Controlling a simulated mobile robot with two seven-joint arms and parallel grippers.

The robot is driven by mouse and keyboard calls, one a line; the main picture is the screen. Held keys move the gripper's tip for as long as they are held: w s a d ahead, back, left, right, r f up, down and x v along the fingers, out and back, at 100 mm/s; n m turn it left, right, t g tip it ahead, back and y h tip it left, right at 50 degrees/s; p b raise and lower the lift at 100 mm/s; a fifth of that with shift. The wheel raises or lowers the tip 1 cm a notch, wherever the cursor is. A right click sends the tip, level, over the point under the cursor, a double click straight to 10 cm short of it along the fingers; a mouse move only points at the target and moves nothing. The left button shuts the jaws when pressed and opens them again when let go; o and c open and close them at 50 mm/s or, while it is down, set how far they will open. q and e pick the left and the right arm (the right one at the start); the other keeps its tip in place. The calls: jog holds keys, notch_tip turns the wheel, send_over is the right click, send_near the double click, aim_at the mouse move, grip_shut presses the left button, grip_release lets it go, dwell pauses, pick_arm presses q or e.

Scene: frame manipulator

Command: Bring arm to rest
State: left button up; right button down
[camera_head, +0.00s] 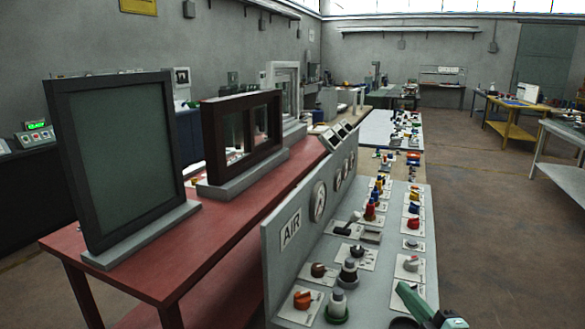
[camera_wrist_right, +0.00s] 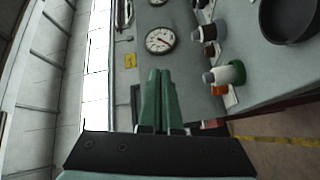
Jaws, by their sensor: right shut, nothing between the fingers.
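My right gripper (camera_head: 410,295) shows at the bottom right edge of the head view, with green fingers and part of its green-and-dark body. It is above the near right part of the grey control panel (camera_head: 383,262). In the right wrist view its two green fingers (camera_wrist_right: 160,75) are together and hold nothing. The wrist camera looks past them to a round white gauge (camera_wrist_right: 160,40) and several knobs on the panel. My left arm and gripper are not in view.
A red table (camera_head: 232,232) stands left of the panel, bearing a large dark-framed screen (camera_head: 122,150) and a brown window frame (camera_head: 243,132). Several knobs and buttons cover the panel. Open floor (camera_head: 480,235) lies to the right, with workbenches farther back.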

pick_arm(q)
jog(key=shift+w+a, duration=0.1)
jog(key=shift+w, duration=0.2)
pick_arm(e)
jog(key=s+a+f+m+g+h, duration=0.1)
jog(key=s+a+f+m+g, duration=0.1)
jog(key=s+f+m+g, duration=0.2)
jog(key=s+a+f+m+g+h, duration=0.1)
jog(key=s+a+f+m+g, duration=0.2)
jog(key=s+f+m, duration=0.8)
jog(key=s+f, duration=0.5)
jog(key=f, duration=0.3)
jog(key=s+f+g, duration=0.1)
jog(key=s+f, duration=0.4)
jog(key=f, duration=0.3)
jog(key=shift+s+a+f+m, duration=0.2)
jog(key=shift+f+m, duration=0.1)
jog(key=shift+f, duration=0.1)
jog(key=c, duration=1.5)
grip_release()
